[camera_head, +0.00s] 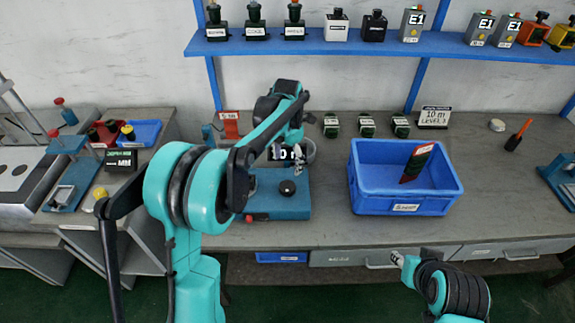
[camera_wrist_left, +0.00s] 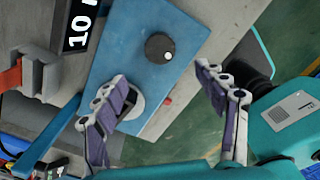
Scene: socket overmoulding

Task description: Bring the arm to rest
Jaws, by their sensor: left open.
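My left arm reaches over the bench in the head view. My left gripper (camera_head: 297,160) hangs above the blue device (camera_head: 270,205) with the black knob (camera_head: 287,188), partly hidden by its own arm. In the left wrist view the two fingers of my left gripper (camera_wrist_left: 165,100) stand wide apart with nothing between them. The blue device (camera_wrist_left: 135,60) and its black knob (camera_wrist_left: 160,47) show beyond the fingers. My right arm shows at the lower right of the head view, in front of the bench. Its gripper (camera_head: 397,258) shows only as a small tip.
A blue bin (camera_head: 405,207) holding a dark red-edged item (camera_head: 416,163) stands right of the device. A blue shelf (camera_head: 350,44) with bottles and boxes runs above. The bench's right part is mostly clear.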

